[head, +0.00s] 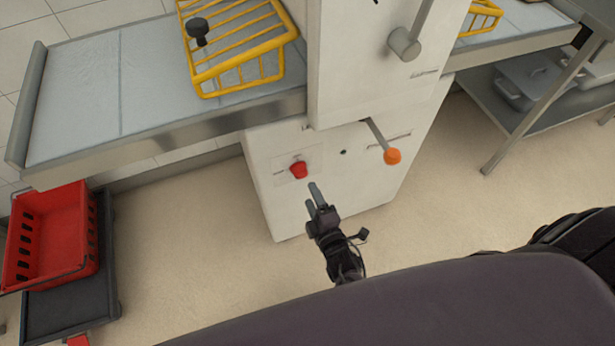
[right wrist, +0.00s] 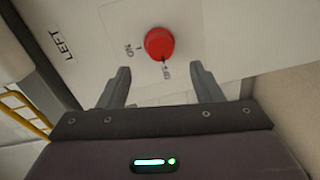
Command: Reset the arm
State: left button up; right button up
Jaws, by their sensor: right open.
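The pale machine (head: 270,205) has a red knob (head: 298,170) on the lower part of its front. The knob also shows in the right wrist view (right wrist: 159,43), with small printed marks around it and the word LEFT off to one side. My right gripper (head: 312,195) is in front of the machine, just below and to the right of the knob in the head view. Its two fingers are apart with nothing between them, and in the right wrist view the knob lies beyond the fingertips. My left gripper is not in view.
A lever with an orange ball (head: 392,156) sticks out right of the knob. Yellow wire guards (head: 232,75) stand over the side tables. A red basket (head: 35,235) sits on a dark cart (head: 70,310) at left. The floor between is clear.

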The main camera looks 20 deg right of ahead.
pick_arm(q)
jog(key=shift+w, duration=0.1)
pick_arm(e)
jog(key=shift+f, duration=0.1)
jog(key=s+d+f+m+g+h+p, duration=0.1)
jog(key=s+d+f+m+g+p, duration=0.2)
jog(key=s+f, duration=0.45)
jog(key=s+d+f+m+g+p, duration=0.1)
jog(key=s+d+f+m+g, duration=0.35)
jog(key=f, duration=0.55)
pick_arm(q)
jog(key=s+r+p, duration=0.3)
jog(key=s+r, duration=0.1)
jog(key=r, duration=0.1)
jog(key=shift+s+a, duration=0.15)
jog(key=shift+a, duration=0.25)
pick_arm(e)
jog(key=s+f+m+g, duration=0.3)
jog(key=s+f+g, duration=0.1)
jog(key=s, duration=0.7)
jog(key=s+f+m+g, duration=0.3)
jog(key=s+f+g, duration=0.1)
jog(key=s, duration=0.7)
jog(key=shift+m+g, duration=0.35)
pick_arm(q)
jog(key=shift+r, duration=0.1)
